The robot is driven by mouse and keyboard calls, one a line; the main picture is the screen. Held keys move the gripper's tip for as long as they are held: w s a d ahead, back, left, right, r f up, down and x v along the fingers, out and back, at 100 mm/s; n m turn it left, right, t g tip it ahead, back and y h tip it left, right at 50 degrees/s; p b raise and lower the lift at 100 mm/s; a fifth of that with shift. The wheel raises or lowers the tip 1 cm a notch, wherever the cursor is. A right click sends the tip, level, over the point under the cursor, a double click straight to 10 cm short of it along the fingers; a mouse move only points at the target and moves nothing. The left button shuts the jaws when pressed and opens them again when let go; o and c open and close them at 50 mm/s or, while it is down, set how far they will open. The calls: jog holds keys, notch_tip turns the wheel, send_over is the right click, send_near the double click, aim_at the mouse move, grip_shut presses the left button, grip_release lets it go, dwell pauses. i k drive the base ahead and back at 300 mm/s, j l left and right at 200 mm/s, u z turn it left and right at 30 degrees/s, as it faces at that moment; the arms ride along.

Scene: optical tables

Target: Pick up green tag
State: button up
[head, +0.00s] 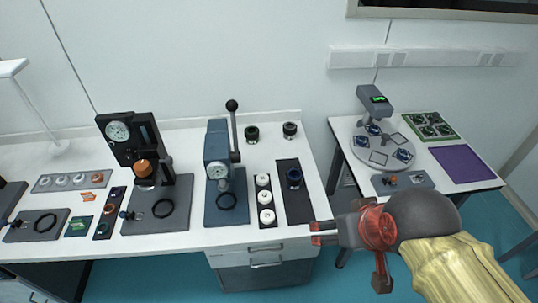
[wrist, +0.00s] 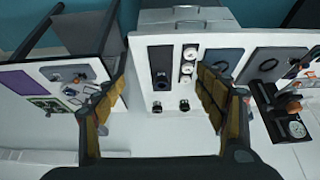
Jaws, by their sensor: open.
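I cannot make out the green tag in the wrist view. My gripper (head: 318,233) is far to the right of it, past the table's front right corner. In the wrist view my gripper (wrist: 162,72) has its fingers wide apart, with nothing between them.
A black press (head: 118,132) and a grey-blue press (head: 216,142) with an upright lever stand on the white table. A strip of white round parts (head: 265,198) lies nearer my gripper. A second table at right holds a round turntable (head: 366,152) and a purple mat (head: 462,163).

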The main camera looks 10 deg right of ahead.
aim_at(79, 224)
jog(key=j+u, duration=0.35)
jog(key=j, duration=0.4)
jog(key=j+u, duration=0.3)
jog(key=j, duration=0.45)
jog(key=i+j+u, duration=0.1)
jog(key=j+u, duration=0.25)
jog(key=j, duration=0.4)
